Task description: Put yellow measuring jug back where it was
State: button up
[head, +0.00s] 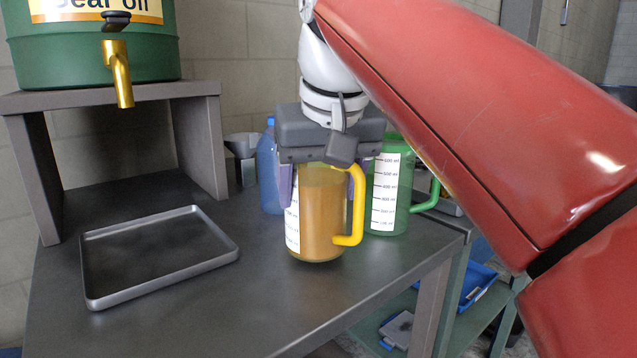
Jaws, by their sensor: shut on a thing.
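The yellow measuring jug (320,225) is upright in the head view, near the middle of the grey table (190,305). It looks filled with amber liquid; its yellow handle points right and a white scale shows on its left side. My gripper (325,190) is above the jug, pointing down, shut on its upper part with a finger on either side. The gripper body hides the jug's rim. The jug's base is at or just above the table top; I cannot tell whether it touches.
A green measuring jug (391,205) stands close behind on the right, and a blue bottle (268,170) behind on the left. A shallow metal tray (232,250) lies left, before a stand (205,130) bearing a green gear oil drum (100,60). The table's front is clear.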

jog(key=shift+f+b, duration=0.4)
jog(key=shift+f, duration=0.1)
jog(key=o, duration=1.6)
jog(key=shift+c, duration=0.2)
